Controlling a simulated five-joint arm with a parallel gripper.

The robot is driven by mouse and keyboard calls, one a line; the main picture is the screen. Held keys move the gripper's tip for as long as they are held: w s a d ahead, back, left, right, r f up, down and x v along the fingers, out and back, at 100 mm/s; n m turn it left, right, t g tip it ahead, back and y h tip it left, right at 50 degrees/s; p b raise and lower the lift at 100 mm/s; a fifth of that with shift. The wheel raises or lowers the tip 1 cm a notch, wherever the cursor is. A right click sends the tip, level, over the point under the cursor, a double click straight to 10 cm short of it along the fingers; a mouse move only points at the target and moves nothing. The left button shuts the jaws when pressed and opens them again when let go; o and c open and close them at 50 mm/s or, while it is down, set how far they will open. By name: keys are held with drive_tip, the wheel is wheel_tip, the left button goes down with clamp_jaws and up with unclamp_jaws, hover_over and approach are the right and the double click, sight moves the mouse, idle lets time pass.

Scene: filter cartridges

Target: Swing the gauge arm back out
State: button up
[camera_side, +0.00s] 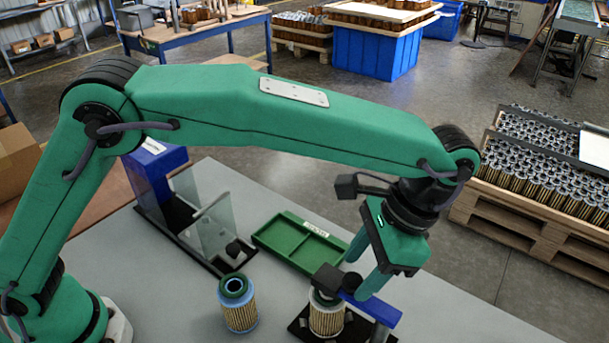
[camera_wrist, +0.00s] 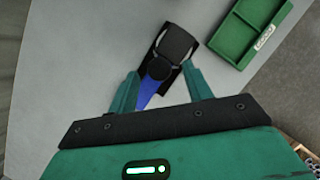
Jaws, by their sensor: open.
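The gauge arm is a blue bar (camera_side: 372,308) with a black head (camera_side: 328,278). In the side view its head lies over the top of a pleated filter cartridge (camera_side: 326,318), which stands upright on a black base (camera_side: 299,325). In the wrist view the blue bar (camera_wrist: 150,92) and black head (camera_wrist: 178,42) run up between my fingers, and the head covers most of the cartridge top. My gripper (camera_side: 357,278) is open and low over the gauge. In the wrist view my gripper (camera_wrist: 158,70) has one finger on each side of the gauge arm; contact is unclear.
A second cartridge (camera_side: 240,312) with a green ring on top stands to the left. Behind are an empty-looking green tray (camera_side: 268,240) with compartments and a station with clear panels (camera_side: 207,230) and a blue block (camera_side: 155,170). The grey table (camera_side: 170,290) is clear at left.

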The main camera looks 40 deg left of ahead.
drive_tip(key=shift+s+a+f, duration=0.2)
drive_tip(key=shift+f, duration=0.3)
clamp_jaws()
drive_tip(key=shift+w+d+m, duration=0.15)
drive_tip(key=shift+w+m, duration=0.25)
drive_tip(key=shift+m, duration=0.3)
unclamp_jaws()
drive_tip(key=shift+r, duration=0.15)
drive_tip(key=v, duration=0.7)
drive_tip(key=shift+r, duration=0.25)
